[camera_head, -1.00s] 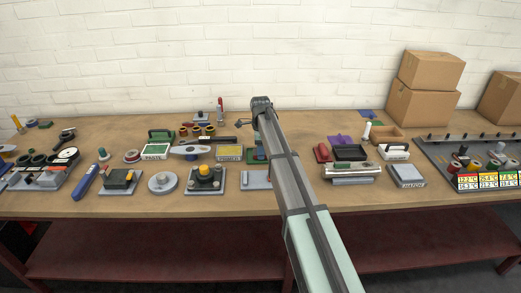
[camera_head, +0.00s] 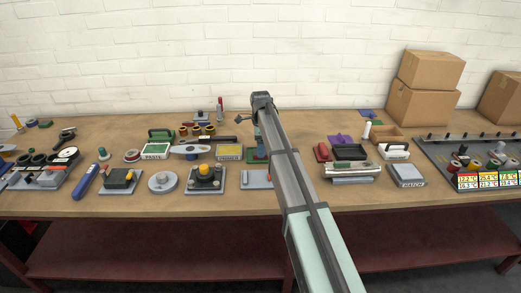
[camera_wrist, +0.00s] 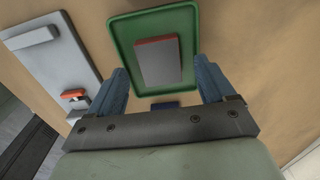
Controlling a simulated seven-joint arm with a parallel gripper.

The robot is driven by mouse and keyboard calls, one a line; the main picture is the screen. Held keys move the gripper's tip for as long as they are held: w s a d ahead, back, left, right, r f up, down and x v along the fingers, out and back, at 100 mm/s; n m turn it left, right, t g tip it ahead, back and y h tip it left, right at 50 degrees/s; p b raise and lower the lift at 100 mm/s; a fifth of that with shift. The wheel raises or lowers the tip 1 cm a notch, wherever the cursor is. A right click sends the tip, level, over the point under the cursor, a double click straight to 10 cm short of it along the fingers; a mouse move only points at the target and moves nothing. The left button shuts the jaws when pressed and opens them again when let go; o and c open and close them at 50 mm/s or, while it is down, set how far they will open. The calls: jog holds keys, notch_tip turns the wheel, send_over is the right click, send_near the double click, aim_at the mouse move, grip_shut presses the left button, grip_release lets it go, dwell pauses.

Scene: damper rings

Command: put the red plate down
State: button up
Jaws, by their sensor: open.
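A flat rectangular plate with a grey top face and a red edge (camera_wrist: 160,62) lies inside a green tray (camera_wrist: 118,42) in the wrist view. It is the likeliest red plate there. My gripper (camera_wrist: 161,72) is open, its two blue fingers on either side of the plate's near end and apart from it, with nothing held between them. In the head view part of the green tray (camera_head: 250,155) shows beside my arm; the plate and fingers are hidden or too small to make out.
A grey fixture with a small red part (camera_wrist: 60,62) lies left of the tray in the wrist view.

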notch_tip(320, 180, up, 12)
jog(key=shift+f, duration=0.15)
jog(key=shift+c, duration=0.4)
grip_shut()
dwell(0.9)
dwell(0.5)
